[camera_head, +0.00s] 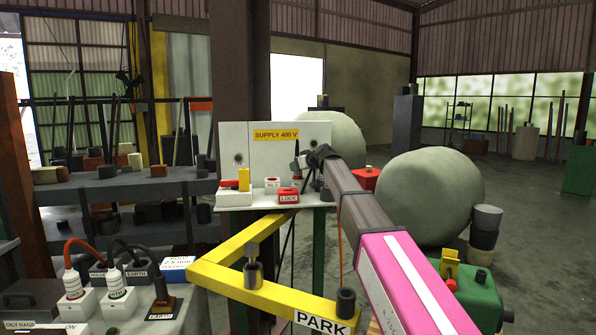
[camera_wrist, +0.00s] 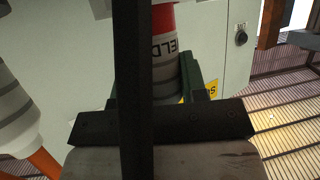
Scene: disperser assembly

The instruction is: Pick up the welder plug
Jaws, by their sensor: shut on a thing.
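The welder plug (camera_wrist: 163,45) shows in the wrist view as a red and grey body with part of a "WELD" label. My gripper (camera_wrist: 155,95) is shut on it, with the plug between the jaws. A dark vertical bar in front hides part of the plug and jaws. In the head view my gripper (camera_head: 312,162) is at the front of the pale supply box (camera_head: 300,140) labelled "SUPPLY 400 V". The plug is too small there to make out clearly. Whether it is clear of a socket cannot be told.
A red "LOCK" block (camera_head: 288,196) and other small items sit on the supply box's ledge. A white and grey plug with an orange cable (camera_wrist: 15,115) is at the wrist view's left. A yellow frame marked "PARK" (camera_head: 322,322) stands below my arm. Large grey-green spheres (camera_head: 430,195) stand behind.

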